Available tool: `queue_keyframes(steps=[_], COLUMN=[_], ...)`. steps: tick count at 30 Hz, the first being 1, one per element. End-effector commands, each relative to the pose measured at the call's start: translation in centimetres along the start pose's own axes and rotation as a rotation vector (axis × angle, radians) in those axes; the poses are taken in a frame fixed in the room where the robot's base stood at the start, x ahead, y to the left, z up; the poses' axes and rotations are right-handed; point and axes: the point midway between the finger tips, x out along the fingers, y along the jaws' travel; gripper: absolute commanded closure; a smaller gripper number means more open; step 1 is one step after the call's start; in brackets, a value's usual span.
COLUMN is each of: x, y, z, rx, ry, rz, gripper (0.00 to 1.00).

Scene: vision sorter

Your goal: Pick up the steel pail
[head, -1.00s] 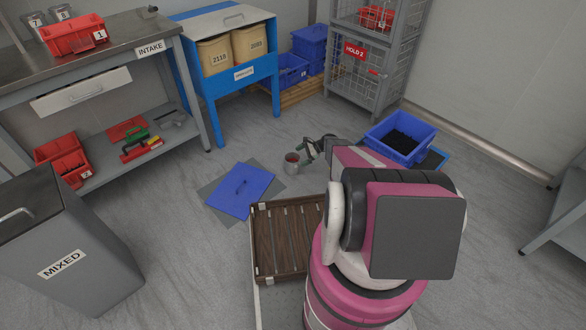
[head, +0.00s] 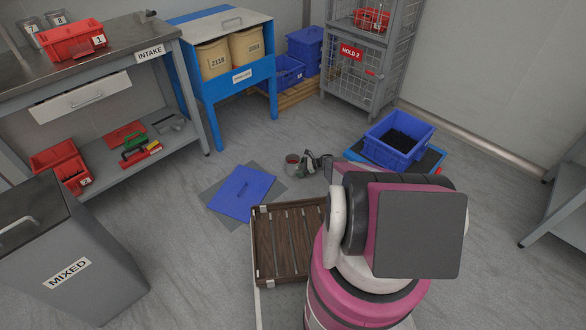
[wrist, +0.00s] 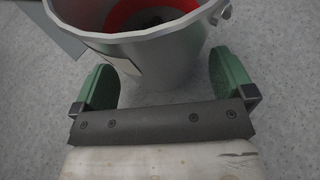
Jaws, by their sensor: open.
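The steel pail (head: 292,162) stands upright on the grey floor, beyond the slatted wooden deck in the head view. In the wrist view the pail (wrist: 168,62) fills the upper middle, with a red inside, a pale label on its left side and a handle lug at the right of its rim. My gripper (wrist: 163,78) is open, with one green finger on each side of the pail's near wall. I cannot tell whether either finger touches it. In the head view my gripper (head: 307,163) is low, just right of the pail.
A blue lid (head: 243,192) lies on a grey mat left of the pail. A blue crate (head: 398,140) with dark contents stands to the right. A blue cabinet (head: 225,78) and a wire cage (head: 362,88) stand behind. Floor between them is clear.

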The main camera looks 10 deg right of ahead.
Motion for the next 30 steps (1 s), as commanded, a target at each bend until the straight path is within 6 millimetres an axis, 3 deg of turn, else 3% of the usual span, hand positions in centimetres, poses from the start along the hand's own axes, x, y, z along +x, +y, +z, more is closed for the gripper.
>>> queue_keyframes(steps=[4,11,16,30], x=[1.8,2.0,2.0,1.5], y=[0.0,0.0,0.0,0.0], z=[-0.1,0.0,0.0,1.1], rx=[-0.001,-0.001,-0.001,-0.002], ry=[0.0,0.001,0.001,-0.001], rz=[0.001,0.0,0.001,0.0], gripper=[0.0,0.0,0.52,0.54])
